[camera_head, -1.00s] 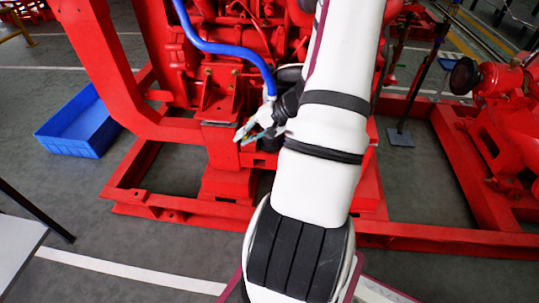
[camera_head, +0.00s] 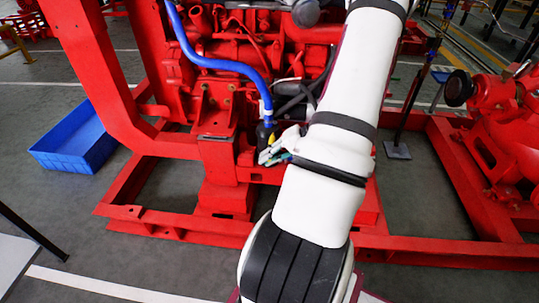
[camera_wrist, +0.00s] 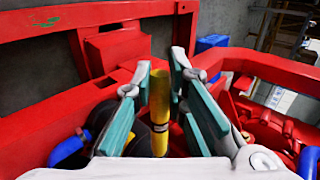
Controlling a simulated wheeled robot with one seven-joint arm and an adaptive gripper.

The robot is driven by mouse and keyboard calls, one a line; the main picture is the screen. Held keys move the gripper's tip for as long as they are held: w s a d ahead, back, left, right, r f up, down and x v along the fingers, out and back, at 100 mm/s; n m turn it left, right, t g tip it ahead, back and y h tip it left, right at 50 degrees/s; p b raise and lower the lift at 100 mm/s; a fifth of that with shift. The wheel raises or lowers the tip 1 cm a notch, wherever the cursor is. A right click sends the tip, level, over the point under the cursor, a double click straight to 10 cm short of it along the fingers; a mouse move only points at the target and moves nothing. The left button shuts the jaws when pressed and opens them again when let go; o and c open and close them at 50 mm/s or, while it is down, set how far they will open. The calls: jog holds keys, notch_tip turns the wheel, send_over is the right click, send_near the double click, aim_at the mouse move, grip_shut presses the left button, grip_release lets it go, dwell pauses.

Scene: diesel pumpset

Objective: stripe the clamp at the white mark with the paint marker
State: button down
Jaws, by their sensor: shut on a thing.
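A yellow paint marker (camera_wrist: 159,115) stands between the teal finger pads of my gripper (camera_wrist: 158,118) in the wrist view; its lower end is hidden. In the head view my gripper (camera_head: 270,155) is shut on it, with a small yellow bit of the marker (camera_head: 271,138) showing above the fingers. The gripper is just below the lower end of a blue hose (camera_head: 238,69), close to a dark fitting. The hose also shows in the wrist view (camera_wrist: 66,150).
The red pumpset frame (camera_head: 190,228) surrounds the gripper, with engine parts behind it. A blue crate (camera_head: 75,142) lies on the floor at left. A red pump (camera_head: 500,105) stands at right. Open grey floor lies in front at left.

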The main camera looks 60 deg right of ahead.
jog(key=shift+w+d+p, duration=0.3)
jog(key=shift+d+p, duration=0.35)
jog(key=shift+d, duration=0.05)
jog(key=shift+w+d+p, duration=0.3)
jog(key=shift+d+p, duration=0.3)
jog(key=shift+d, duration=0.1)
jog(key=shift+w+d+p, duration=0.3)
jog(key=shift+d+p, duration=0.35)
jog(key=shift+d, duration=0.05)
jog(key=shift+p, duration=0.75)
jog(key=shift+d, duration=0.25)
jog(key=shift+r+p, duration=0.15)
jog(key=shift+p, duration=0.4)
jog(key=shift+w, duration=0.1)
dwell(1.5)
jog(key=shift+p, duration=0.65)
dwell(1.2)
jog(key=shift+a+p, duration=0.2)
jog(key=shift+p, duration=0.4)
